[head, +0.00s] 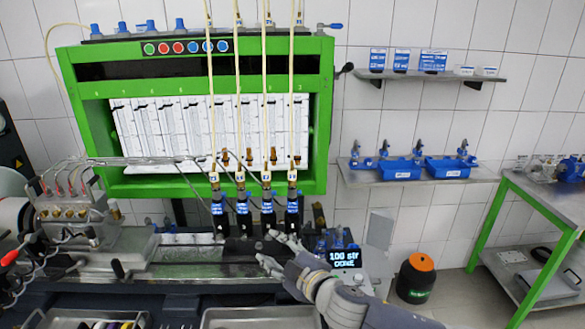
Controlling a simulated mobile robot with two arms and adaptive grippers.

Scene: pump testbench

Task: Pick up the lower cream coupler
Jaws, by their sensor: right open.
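My right gripper (270,248) is open at the middle of the bench, just below the black injectors (254,218) of the green test stand (68,105). Its arm comes in from the lower right. I see nothing clearly held between its fingers. I cannot single out a cream coupler with certainty. Small rings of several colours, some pale, lie in a tray (80,314) at the lower left, cut by the bottom edge. A pale rounded part (12,213) also shows at the left edge, far from the gripper. My left gripper is not in view.
A display (345,259) reading "100 str DONE" stands right of my right gripper. Cream tubes (264,90) run down to the injectors. An empty-looking tray (260,318) is at the bottom. A black bin with an orange lid (416,278) and a green-framed table (540,205) are right.

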